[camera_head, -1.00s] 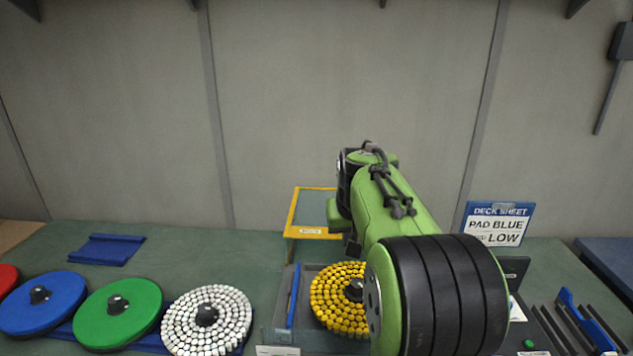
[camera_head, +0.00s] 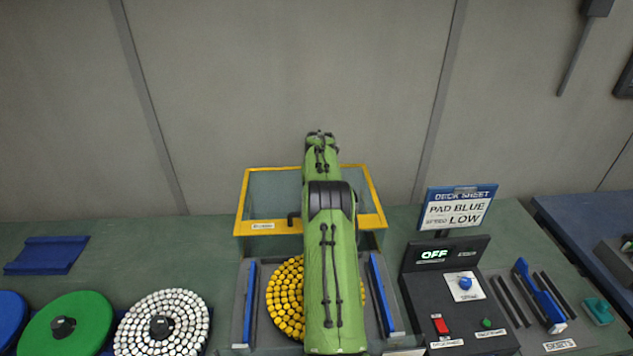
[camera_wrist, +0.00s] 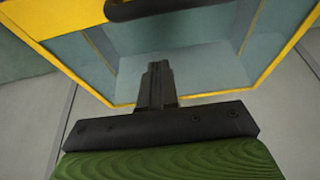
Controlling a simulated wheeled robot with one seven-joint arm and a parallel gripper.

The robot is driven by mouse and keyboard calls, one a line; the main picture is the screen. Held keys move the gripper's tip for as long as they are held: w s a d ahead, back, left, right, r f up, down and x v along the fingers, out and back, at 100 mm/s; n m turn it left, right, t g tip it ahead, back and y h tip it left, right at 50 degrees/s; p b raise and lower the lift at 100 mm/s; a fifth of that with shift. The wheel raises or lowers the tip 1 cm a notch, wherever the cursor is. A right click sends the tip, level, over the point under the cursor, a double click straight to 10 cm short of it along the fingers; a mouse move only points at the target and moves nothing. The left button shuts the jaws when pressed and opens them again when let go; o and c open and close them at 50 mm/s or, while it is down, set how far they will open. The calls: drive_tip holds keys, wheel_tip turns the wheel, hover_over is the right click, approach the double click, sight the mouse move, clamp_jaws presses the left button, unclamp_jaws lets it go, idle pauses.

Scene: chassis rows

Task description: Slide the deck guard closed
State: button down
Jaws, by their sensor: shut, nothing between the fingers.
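The deck guard (camera_head: 262,178), a clear box with a yellow frame, stands at the back of the deck. It leaves the yellow studded disc (camera_head: 284,300) in front uncovered. A black handle (camera_head: 292,219) is on its front edge, partly hidden by my green arm. In the wrist view the yellow frame (camera_wrist: 68,60) and clear panel surround my gripper (camera_wrist: 156,70), and the dark handle (camera_wrist: 165,7) crosses the top edge. My gripper's fingers are together and empty, apart from the handle in that picture. I cannot tell whether they touch the guard.
Blue rails (camera_head: 249,300) flank the disc. Right of the deck is a control box (camera_head: 455,300) reading OFF, below a sign (camera_head: 458,208) saying PAD BLUE and LOW. Green (camera_head: 85,318) and white (camera_head: 180,312) discs lie left. A blue-handled tool (camera_head: 540,295) lies right.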

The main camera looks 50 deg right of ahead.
drive_tip(key=x, duration=0.3)
drive_tip(key=shift+w+d+f, duration=0.1)
drive_tip(key=shift+w+f, duration=0.05)
drive_tip(key=shift+s+a, duration=0.7)
drive_tip(key=shift+a, duration=0.05)
drive_tip(key=shift+s+a+f+b, duration=0.45)
drive_tip(key=shift+s+a+b, duration=0.2)
drive_tip(key=shift+b, duration=0.55)
drive_tip(key=shift+a+r, duration=0.2)
drive_tip(key=shift+s, duration=0.1)
